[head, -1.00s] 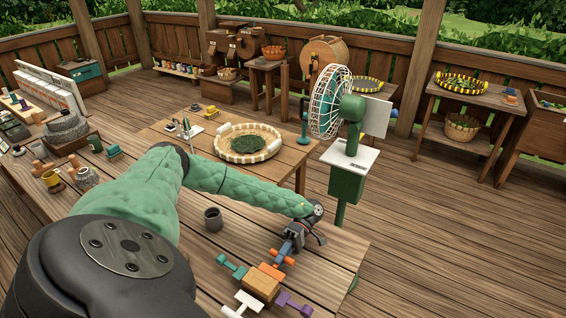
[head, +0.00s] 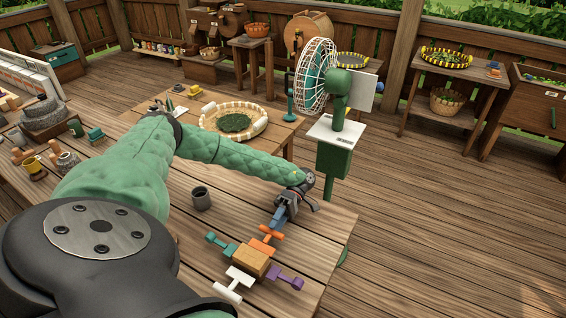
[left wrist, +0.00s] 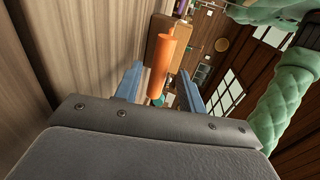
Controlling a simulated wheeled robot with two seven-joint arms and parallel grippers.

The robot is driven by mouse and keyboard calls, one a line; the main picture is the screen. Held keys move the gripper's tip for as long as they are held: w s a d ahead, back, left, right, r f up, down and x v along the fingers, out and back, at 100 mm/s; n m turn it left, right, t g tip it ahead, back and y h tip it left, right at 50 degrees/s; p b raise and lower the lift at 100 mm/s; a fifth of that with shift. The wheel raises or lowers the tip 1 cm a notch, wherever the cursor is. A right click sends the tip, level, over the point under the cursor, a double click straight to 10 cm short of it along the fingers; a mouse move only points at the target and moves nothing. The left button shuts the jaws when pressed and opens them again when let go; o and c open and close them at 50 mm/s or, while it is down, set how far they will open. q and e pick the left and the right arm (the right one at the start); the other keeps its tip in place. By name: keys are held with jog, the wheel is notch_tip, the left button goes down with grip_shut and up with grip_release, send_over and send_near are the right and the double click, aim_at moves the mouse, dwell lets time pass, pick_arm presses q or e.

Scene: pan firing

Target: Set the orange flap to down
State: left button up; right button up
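The orange flap (head: 262,246) sticks out from the far side of a wooden block (head: 253,263) on the table, with an orange crossbar at its outer end. Its tilt is hard to judge. My left gripper (head: 277,220) is just beyond the crossbar on the far side, its blue fingers pointing toward it. In the left wrist view, the orange bar (left wrist: 160,65) shows between the two spread blue fingers (left wrist: 158,92), with gaps on both sides. The gripper is open and not closed on it. My right gripper is not in view.
The block also carries a teal flap (head: 222,244), a white flap (head: 236,284) and a purple flap (head: 286,277). A dark cup (head: 201,198) stands to the left on the table. A green fan (head: 338,95) stands on a post behind the gripper.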

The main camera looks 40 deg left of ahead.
pick_arm(q)
jog(key=shift+b+v, duration=0.3)
jog(key=shift+v, duration=1.55)
jog(key=shift+w+a+r+b, duration=0.1)
jog(key=shift+w+r+b, duration=0.05)
jog(key=shift+w+b, duration=0.2)
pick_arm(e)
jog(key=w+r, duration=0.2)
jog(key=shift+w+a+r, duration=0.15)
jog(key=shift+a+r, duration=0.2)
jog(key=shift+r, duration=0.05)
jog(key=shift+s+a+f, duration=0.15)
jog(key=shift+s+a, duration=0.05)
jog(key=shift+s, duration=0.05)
